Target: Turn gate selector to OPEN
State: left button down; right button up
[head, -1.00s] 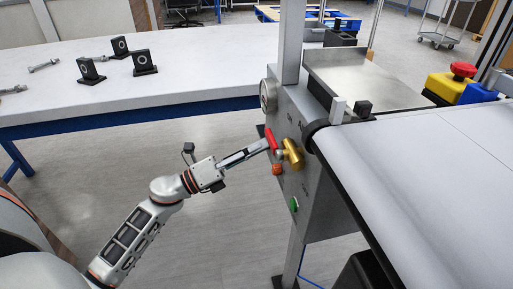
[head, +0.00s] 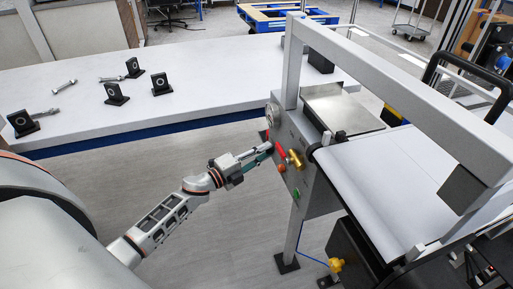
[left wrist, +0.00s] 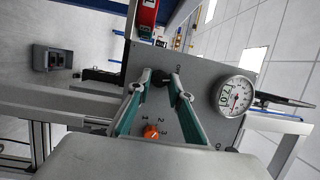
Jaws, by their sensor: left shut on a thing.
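The grey control panel (head: 314,185) stands on the conveyor's near side. My left gripper (head: 268,148) reaches its left part. In the left wrist view the fingers (left wrist: 161,80) come together around a small black knob (left wrist: 160,77) on the panel, apparently the gate selector. The gripper is shut on it; the fingers hide part of it. Its pointer direction and labels cannot be read. My right gripper is out of view.
Near the fingers are an orange knob (left wrist: 152,131), a round gauge (left wrist: 235,96), a brass cylinder (head: 295,159) and a green button (head: 296,193). The white belt (head: 385,180) lies right, under a grey frame (head: 400,85). A white table (head: 190,95) holds several black brackets.

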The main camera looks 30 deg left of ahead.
pick_arm(q)
jog(key=n+g+p, duration=0.1)
jog(key=n+p, duration=0.2)
jog(key=p, duration=0.2)
jog(key=shift+n, duration=0.3)
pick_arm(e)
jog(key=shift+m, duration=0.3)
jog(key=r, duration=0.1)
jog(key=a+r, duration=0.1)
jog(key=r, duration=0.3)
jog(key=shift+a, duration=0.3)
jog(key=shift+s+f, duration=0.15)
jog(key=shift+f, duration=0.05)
pick_arm(q)
jog(key=c, duration=2.1)
grip_release()
jog(key=shift+c, duration=0.2)
jog(key=shift+s, duration=0.1)
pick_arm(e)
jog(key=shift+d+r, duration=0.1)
pick_arm(q)
jog(key=v, duration=1.2)
jog(key=shift+r, duration=0.2)
jog(key=shift+d, duration=0.1)
